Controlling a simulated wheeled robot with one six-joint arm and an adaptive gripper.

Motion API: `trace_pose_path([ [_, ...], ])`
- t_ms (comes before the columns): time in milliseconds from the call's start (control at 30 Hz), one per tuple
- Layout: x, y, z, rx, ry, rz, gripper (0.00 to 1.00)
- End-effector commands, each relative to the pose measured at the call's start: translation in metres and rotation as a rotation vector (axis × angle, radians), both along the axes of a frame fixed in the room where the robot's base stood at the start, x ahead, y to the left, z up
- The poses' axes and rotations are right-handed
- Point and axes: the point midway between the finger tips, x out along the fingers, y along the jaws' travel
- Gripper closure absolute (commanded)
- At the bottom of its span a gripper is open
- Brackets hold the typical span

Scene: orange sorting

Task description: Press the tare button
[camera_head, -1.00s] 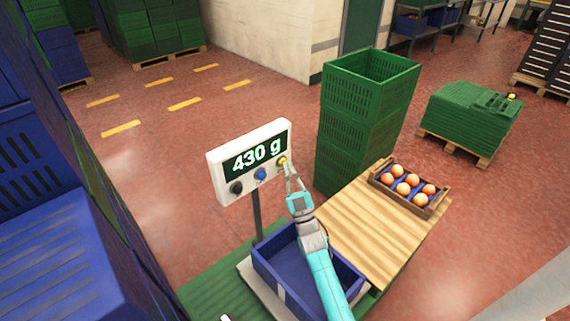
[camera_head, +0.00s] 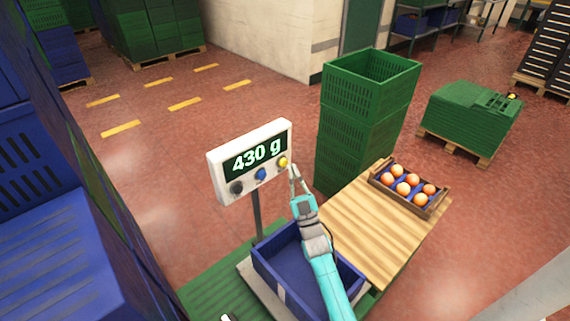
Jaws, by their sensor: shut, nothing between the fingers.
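The white scale display (camera_head: 226,182) stands on a dark post and reads "430 g". Below its screen are a black button (camera_head: 236,188), a blue button (camera_head: 261,174) and a yellow button (camera_head: 283,162). The labels are too small to read, so I cannot tell which one is the tare button.
A wooden table (camera_head: 372,232) stands to the right, with a small crate (camera_head: 441,204) of several oranges on it. Stacked green crates (camera_head: 352,142) rise behind it. Blue crates (camera_head: 55,240) stand close on the left. The floor behind the display is clear.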

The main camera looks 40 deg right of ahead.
Motion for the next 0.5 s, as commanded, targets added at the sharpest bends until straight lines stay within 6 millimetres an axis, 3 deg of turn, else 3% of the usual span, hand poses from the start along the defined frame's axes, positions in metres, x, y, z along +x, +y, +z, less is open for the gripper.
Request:
trace_pose_path([
  [300, -0.001, 0.0, 0.0, 0.0, 0.0, 0.0, 1.0],
  [500, -0.016, -0.001, -0.001, 0.002, 0.0, 0.0, 1.0],
])
